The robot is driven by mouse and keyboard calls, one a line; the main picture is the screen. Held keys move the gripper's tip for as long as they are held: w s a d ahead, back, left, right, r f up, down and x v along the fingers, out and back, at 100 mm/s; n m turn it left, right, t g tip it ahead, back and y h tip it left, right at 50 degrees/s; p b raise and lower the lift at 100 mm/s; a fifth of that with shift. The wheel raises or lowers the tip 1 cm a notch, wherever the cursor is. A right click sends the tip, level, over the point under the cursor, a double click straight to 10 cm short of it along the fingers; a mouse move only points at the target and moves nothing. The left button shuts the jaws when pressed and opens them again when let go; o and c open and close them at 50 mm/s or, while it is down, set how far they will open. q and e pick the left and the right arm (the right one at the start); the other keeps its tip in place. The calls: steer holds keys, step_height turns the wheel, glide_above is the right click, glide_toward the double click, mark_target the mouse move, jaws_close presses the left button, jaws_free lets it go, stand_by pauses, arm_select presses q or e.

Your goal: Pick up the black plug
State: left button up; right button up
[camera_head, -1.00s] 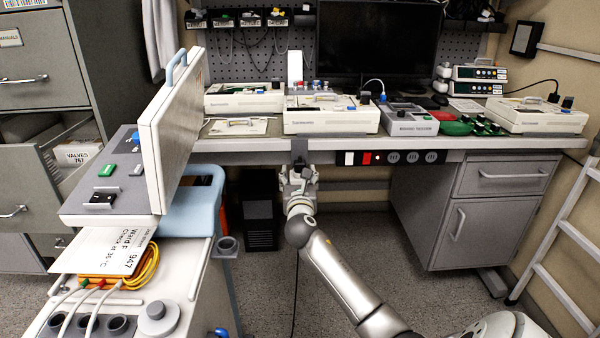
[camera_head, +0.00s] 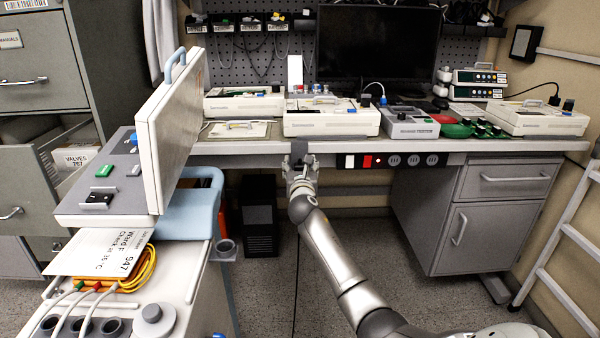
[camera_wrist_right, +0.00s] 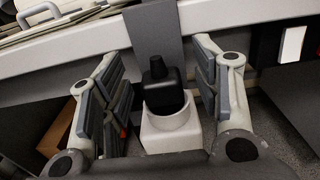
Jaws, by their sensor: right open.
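In the right wrist view a black plug (camera_wrist_right: 163,88) stands upright in a white cup-like holder (camera_wrist_right: 172,132), in front of a grey strip on the bench's front edge. My right gripper (camera_wrist_right: 160,72) is open, with one finger on each side of the plug and a visible gap on both sides. In the head view my right gripper (camera_head: 300,168) is at the bench's front edge, below the grey bracket (camera_head: 299,149). The plug cannot be made out there. My left gripper is in neither view.
The workbench (camera_head: 240,146) carries several pumps and testers. A socket strip (camera_head: 395,160) runs under its edge, right of my gripper. A cart with an open-lidded device (camera_head: 110,190) stands at left, a drawer cabinet (camera_head: 480,220) at right.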

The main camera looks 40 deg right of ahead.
mark_target(300, 165)
steer(key=shift+c, duration=0.2)
steer(key=c, duration=1.2)
steer(key=shift+r, duration=0.1)
